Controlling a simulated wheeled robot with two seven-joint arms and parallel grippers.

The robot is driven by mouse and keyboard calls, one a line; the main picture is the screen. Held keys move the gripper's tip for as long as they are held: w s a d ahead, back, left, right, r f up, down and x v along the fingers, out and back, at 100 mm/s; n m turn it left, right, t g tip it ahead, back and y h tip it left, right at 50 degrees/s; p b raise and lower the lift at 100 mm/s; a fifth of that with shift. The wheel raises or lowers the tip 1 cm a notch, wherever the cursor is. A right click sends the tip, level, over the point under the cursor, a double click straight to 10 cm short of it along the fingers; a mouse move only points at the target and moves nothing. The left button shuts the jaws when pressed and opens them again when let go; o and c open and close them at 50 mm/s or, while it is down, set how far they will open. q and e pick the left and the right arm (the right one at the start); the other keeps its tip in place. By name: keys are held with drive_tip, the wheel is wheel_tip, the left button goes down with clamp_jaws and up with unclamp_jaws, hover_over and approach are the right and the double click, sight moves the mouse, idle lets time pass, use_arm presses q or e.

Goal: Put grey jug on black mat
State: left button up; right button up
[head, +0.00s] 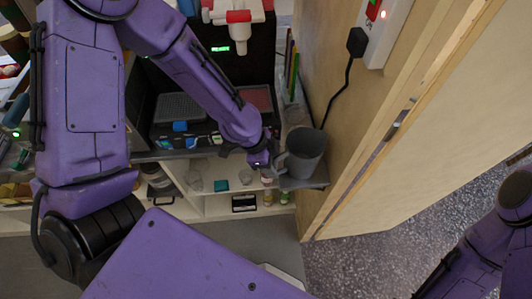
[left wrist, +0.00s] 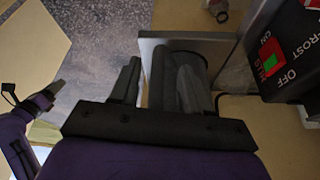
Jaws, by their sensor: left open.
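The grey jug (head: 304,150) stands upright on a small dark grey ledge (head: 309,183) beside the wooden panel; its handle is on the left, towards my gripper. My left gripper (head: 268,161) is at the handle side, open; the head view does not show clearly whether it touches. In the left wrist view the open fingers (left wrist: 157,82) frame a gap, with the dark curved jug (left wrist: 194,66) behind the right finger. A dark ribbed pad (head: 180,107), possibly the black mat, lies to the left inside the black unit.
The wooden panel (head: 345,90) with a plug and cable closes off the right of the jug. A red and white dispenser (head: 238,16) hangs above the black unit. Glasses (head: 194,180) and small bottles stand on the shelf below.

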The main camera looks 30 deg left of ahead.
use_arm(q)
drive_tip(key=v, duration=1.1)
drive_tip(key=s+a+f+n+y, duration=0.2)
drive_tip(key=s+f+n, duration=0.1)
drive_tip(key=f+n, duration=0.5)
drive_tip(key=s+a+f+n+y, duration=0.25)
drive_tip(key=s+f+n, duration=0.2)
drive_tip(key=f, duration=0.65)
drive_tip(key=s+a+f+n+y, duration=0.1)
drive_tip(key=s+a+f+n, duration=0.1)
drive_tip(key=s+f+n, duration=0.1)
drive_tip(key=s+a+f+n+t+y, duration=0.1)
drive_tip(key=s+a+f+n+y, duration=0.1)
drive_tip(key=s+n, duration=0.3)
drive_tip(key=shift+s+a+f, duration=0.45)
drive_tip(key=shift+s+a, duration=0.1)
drive_tip(key=shift+s, duration=0.2)
